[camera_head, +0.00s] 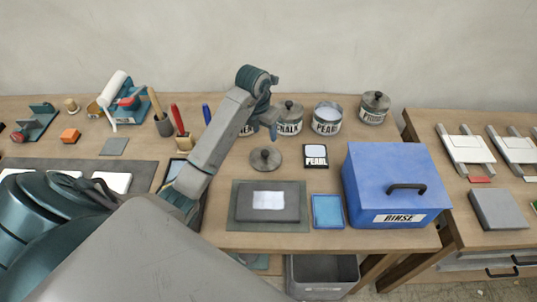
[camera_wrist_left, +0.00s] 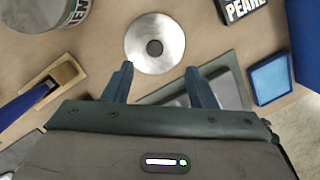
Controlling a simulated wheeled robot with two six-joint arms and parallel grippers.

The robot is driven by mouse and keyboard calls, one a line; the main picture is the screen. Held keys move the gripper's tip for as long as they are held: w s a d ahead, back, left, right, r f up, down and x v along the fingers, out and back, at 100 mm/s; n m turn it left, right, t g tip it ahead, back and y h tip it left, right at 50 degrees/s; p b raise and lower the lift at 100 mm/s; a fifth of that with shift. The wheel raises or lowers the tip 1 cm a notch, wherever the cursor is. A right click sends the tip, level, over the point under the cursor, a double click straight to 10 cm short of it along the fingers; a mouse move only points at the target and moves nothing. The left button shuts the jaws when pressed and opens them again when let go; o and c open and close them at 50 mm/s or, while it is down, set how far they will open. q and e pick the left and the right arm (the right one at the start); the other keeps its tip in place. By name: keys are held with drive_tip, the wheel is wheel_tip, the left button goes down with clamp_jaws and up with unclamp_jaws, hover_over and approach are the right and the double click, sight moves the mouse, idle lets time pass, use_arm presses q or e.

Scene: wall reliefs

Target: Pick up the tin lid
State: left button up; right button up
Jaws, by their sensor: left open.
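The tin lid (camera_head: 265,158) is a round grey metal disc with a dark knob, lying flat on the wooden bench. It also shows in the left wrist view (camera_wrist_left: 140,42), just beyond my fingertips. My left gripper (camera_head: 272,134) hangs above the bench, close behind the lid in the head view. In the left wrist view my left gripper (camera_wrist_left: 158,68) is open, with its two fingers apart and nothing between them. A tin labelled PEARL (camera_head: 326,127) stands without a lid at the back, pale stuff inside. My right gripper is not in view.
Lidded tins, one marked CHALK (camera_head: 289,126), stand behind the lid. A PEARL card (camera_head: 316,156) lies to its right. A grey block on a mat (camera_head: 235,215), a blue tray (camera_head: 328,211) and a blue RINSE box (camera_head: 395,175) are in front. Brushes (camera_head: 178,118) stand left.

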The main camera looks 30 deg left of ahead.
sight(265, 152)
use_arm(q)
drive_tip(key=f+b, duration=0.1)
drive_tip(key=a+f+b, duration=0.1)
drive_tip(key=b, duration=0.1)
drive_tip(key=shift+s+f+g+y, duration=0.2)
drive_tip(key=shift+f+g+y, duration=0.1)
drive_tip(key=shift+f, duration=0.05)
drive_tip(key=shift+w+f+p, duration=0.25)
drive_tip(key=shift+f+p, duration=0.35)
drive_tip(key=shift+f, duration=0.35)
drive_tip(key=f+p, duration=0.2)
drive_tip(key=f, duration=0.1)
drive_tip(key=f+p, duration=0.1)
drive_tip(key=shift+w+d+f, duration=0.15)
drive_tip(key=shift+d+f, duration=0.1)
drive_tip(key=shift+d, duration=0.15)
drive_tip(key=shift+w+f, duration=0.15)
drive_tip(key=shift+f, duration=0.5)
drive_tip(key=c, duration=1.1)
drive_tip(key=shift+o, duration=0.2)
drive_tip(key=shift+a+r, duration=0.1)
